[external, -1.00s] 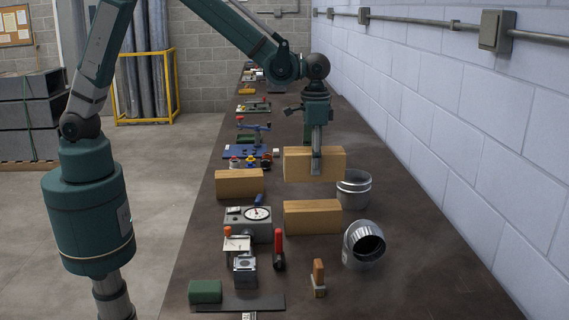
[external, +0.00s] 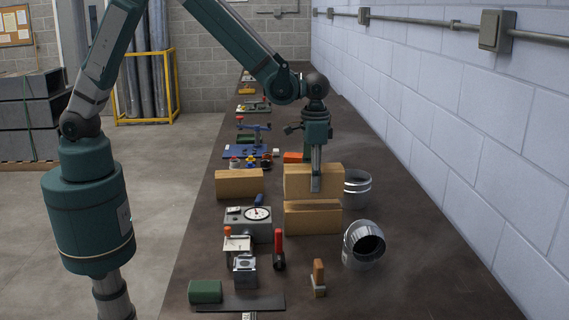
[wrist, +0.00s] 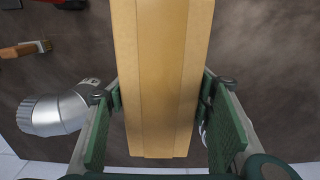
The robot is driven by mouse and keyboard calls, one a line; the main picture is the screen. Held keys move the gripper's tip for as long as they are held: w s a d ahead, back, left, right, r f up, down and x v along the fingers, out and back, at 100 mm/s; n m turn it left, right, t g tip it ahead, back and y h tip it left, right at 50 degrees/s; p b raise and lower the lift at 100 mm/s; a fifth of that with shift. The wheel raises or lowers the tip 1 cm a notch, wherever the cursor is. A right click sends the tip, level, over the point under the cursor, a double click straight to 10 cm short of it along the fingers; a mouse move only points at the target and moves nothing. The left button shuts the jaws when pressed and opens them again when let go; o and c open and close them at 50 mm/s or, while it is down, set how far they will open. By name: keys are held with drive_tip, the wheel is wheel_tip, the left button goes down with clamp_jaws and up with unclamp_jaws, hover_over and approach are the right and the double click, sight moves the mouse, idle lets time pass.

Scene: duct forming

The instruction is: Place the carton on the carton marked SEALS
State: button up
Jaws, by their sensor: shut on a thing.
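My gripper (external: 316,186) is shut on a tan carton (external: 298,182), with a finger across its near face. In the wrist view the held carton (wrist: 160,60) lies between the two green finger pads. A second tan carton (external: 312,222) stands on the bench directly below the held one in the external view, and a shadow falls on its upper part. I cannot tell whether the two touch. A third tan carton (external: 239,184) stands to the left. No SEALS marking is readable on any carton from these views.
A silver duct elbow (external: 364,245) and a metal collar (external: 358,189) stand right of the cartons. A grey gauge box (external: 248,226), a red-handled tool (external: 279,250) and a brush (external: 318,278) are nearer the camera. The bench is clear along the wall side.

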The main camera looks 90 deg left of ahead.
drive_tip(key=shift+f, duration=2.05)
drive_tip(key=shift+f, duration=0.15)
drive_tip(key=o, duration=1.1)
drive_tip(key=shift+o, duration=0.2)
drive_tip(key=shift+r, duration=6.15)
drive_tip(key=shift+s+r, duration=0.1)
drive_tip(key=shift+r, duration=0.05)
